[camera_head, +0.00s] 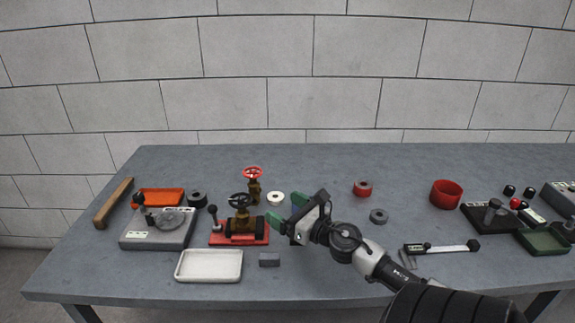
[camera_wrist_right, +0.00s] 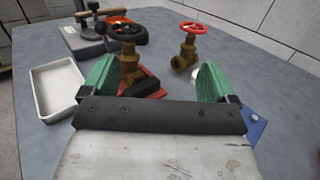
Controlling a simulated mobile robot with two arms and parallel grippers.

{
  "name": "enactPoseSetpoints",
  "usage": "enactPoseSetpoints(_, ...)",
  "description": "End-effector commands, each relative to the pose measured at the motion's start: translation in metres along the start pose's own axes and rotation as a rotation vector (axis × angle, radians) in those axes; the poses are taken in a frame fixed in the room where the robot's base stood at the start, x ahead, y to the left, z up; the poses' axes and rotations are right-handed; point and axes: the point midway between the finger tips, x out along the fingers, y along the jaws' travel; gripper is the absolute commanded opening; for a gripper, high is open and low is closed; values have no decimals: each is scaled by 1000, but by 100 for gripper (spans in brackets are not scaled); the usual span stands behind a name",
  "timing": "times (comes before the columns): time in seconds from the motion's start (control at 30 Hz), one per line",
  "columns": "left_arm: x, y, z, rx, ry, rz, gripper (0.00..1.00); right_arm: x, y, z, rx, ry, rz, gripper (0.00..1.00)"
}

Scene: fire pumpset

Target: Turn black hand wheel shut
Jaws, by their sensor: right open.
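The black hand wheel (camera_head: 240,199) tops a brass valve on a red base (camera_head: 225,239), left of the table's middle. In the right wrist view the black wheel (camera_wrist_right: 128,37) shows ahead, above and beyond the left green finger. My right gripper (camera_head: 286,211) is open, its two green fingers spread apart, to the right of the valve. The gripper does not touch the wheel. My left gripper is not in view.
A brass valve with a red hand wheel (camera_head: 253,172) stands just behind. A white ring (camera_head: 276,198) lies near the gripper. A white tray (camera_head: 209,266) and a grey block (camera_head: 269,260) lie in front. A grey fixture (camera_head: 158,230) stands left. A caliper-like tool (camera_head: 440,249) lies right.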

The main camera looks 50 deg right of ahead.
Motion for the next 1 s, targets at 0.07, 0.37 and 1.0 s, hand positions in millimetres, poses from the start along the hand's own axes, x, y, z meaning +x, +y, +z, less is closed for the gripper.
enactPoseSetpoints(0.07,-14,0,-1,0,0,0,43,1,-2,3,3,-11,-60,88)
enactPoseSetpoints(0.37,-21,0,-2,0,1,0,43,0,-5,-6,-6,-21,-148,88)
enactPoseSetpoints(1.0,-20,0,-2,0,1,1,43,0,-5,-7,-6,-20,-146,88)
